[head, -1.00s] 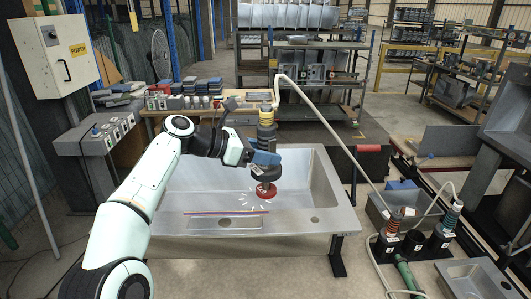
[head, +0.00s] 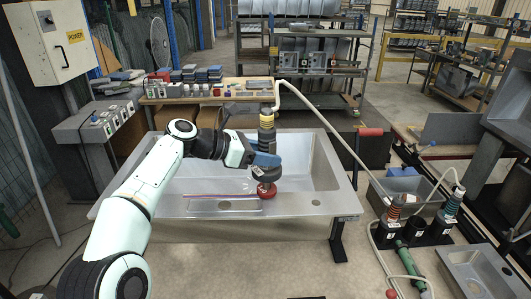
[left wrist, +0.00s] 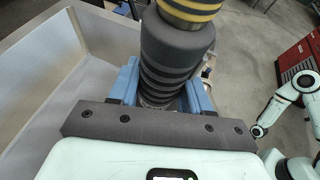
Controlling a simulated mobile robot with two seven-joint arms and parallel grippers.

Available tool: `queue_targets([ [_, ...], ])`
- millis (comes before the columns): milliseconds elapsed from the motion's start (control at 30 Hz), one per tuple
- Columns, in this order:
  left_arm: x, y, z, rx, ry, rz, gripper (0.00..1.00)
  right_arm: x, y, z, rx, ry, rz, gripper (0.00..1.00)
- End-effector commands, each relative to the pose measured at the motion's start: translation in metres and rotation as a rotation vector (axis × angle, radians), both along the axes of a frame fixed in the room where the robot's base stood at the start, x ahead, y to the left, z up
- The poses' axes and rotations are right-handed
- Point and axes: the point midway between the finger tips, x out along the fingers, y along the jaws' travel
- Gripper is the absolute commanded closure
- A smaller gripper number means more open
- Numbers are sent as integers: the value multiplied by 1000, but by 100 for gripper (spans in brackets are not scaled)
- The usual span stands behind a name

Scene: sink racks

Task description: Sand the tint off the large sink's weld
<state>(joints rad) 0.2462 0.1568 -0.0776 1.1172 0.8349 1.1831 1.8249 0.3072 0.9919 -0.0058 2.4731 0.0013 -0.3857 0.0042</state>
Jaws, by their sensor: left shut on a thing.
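The large sink (head: 310,204) is a steel basin with a wide front rim. A tinted line (head: 215,195), blue and reddish, runs along the front rim beside a pale rectangular plate-like patch (head: 222,206). My left gripper (head: 262,159) is shut on the sander (head: 266,142), a dark upright tool with yellow bands and a red disc (head: 266,190). The disc is at the inner edge of the front rim, by the line's right end; I cannot tell if it touches. In the left wrist view the sander's ribbed body (left wrist: 178,55) sits between blue fingers. My right gripper is not seen.
A pale hose (head: 325,118) runs from the sander to the tool stand (head: 412,232) at right. A grey bin (head: 405,190) and a small sink (head: 485,275) are also at right. A bench with blocks and jars (head: 195,90) stands behind the sink.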

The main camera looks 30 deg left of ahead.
Motion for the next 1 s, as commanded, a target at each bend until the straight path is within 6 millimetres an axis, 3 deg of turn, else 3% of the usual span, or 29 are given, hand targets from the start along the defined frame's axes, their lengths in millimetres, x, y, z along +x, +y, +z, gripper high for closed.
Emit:
queue_targets([
  [1000, 0, 0, -9, -1, -5, 1, 100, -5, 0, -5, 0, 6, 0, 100],
])
